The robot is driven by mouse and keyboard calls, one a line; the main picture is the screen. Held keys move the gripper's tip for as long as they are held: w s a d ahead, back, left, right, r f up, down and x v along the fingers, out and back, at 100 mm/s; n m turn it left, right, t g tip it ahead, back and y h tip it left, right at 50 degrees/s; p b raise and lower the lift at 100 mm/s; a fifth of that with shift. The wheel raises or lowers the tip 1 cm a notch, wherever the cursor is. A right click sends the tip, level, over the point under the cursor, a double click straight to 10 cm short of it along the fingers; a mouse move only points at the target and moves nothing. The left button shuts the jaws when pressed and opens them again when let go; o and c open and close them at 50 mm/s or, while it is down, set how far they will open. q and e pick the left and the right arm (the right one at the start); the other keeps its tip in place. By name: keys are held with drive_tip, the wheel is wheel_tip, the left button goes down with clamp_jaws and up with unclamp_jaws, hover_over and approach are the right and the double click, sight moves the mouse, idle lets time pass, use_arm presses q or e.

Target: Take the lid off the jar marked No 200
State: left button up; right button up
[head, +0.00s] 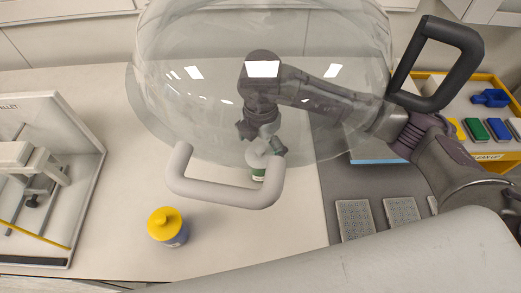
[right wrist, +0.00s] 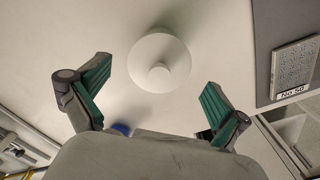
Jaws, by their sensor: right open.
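A jar with a green label (head: 258,172) stands on the pale bench, partly hidden behind a light bar and my gripper. Its round white lid with a knob (right wrist: 172,50) shows from above in the right wrist view. I cannot read the jar's label. My right gripper (head: 262,145) is over this jar; in the right wrist view the open green-padded fingers (right wrist: 155,75) are on either side of the lid, apart from it. A second jar with a yellow lid (head: 164,222) and blue label stands nearer, to the left. My left gripper is not in view.
Grey textured plates (head: 355,220) lie on a dark mat at the right; one plate (right wrist: 296,62) is marked No 50. A yellow tray (head: 490,82) with coloured blocks stands at the far right. A white-framed apparatus (head: 75,130) stands at the left. Bench around the yellow-lidded jar is clear.

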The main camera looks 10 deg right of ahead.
drive_tip(key=shift+f, duration=0.6)
drive_tip(key=shift+s, duration=0.15)
drive_tip(key=c, duration=1.9)
drive_tip(key=shift+f, duration=0.1)
